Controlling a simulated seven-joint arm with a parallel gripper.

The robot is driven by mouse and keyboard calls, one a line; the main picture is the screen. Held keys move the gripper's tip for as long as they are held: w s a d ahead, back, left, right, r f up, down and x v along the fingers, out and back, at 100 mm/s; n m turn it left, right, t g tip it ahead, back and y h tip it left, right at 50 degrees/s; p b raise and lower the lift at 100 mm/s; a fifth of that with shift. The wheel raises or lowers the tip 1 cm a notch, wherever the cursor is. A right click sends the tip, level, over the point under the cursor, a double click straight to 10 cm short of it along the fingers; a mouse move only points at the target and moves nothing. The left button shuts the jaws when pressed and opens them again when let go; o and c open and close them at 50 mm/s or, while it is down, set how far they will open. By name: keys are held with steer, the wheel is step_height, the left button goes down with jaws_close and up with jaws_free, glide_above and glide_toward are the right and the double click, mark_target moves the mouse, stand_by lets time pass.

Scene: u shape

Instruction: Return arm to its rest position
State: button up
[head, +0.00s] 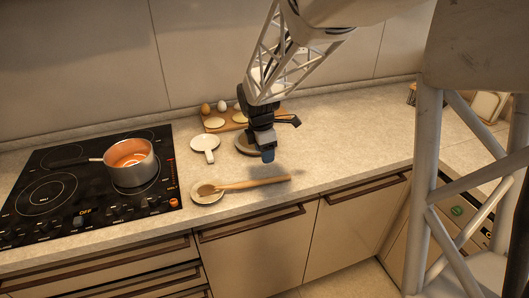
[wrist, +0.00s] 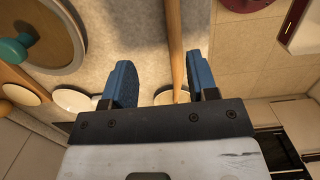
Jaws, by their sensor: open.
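My gripper (head: 267,152) hangs over the counter, its blue fingers pointing down, just behind the wooden spoon (head: 255,183). In the wrist view the two blue fingers (wrist: 161,85) are spread apart, with nothing visibly held. The spoon's handle (wrist: 175,40) shows in the gap between them in that view, apparently below. In the head view the spoon lies with its bowl end on a small pale round dish (head: 207,195) and its handle on the counter. My white lattice arm reaches down from the top of the head view.
A pot (head: 131,160) with orange contents stands on the black cooktop (head: 50,190). A white spoon rest (head: 205,146), a round pan (head: 249,146) and a wooden board (head: 226,123) with eggs lie behind my gripper. The counter to the right (head: 350,140) is clear.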

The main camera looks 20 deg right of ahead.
stand_by(0.3)
steer(key=s+a+r+m+t, duration=0.1)
steer(key=s+r+m, duration=0.2)
steer(key=s+m, duration=0.3)
steer(key=s+a+r+m, duration=0.2)
steer(key=s+r+m, duration=0.2)
steer(key=s, duration=0.9)
steer(key=s+a+r+m+t+y, duration=0.1)
steer(key=s+r+m, duration=0.3)
steer(key=s+m, duration=0.4)
steer(key=shift+s+a+t, duration=0.3)
steer(key=shift+s+a, duration=0.45)
steer(key=shift+s, duration=0.35)
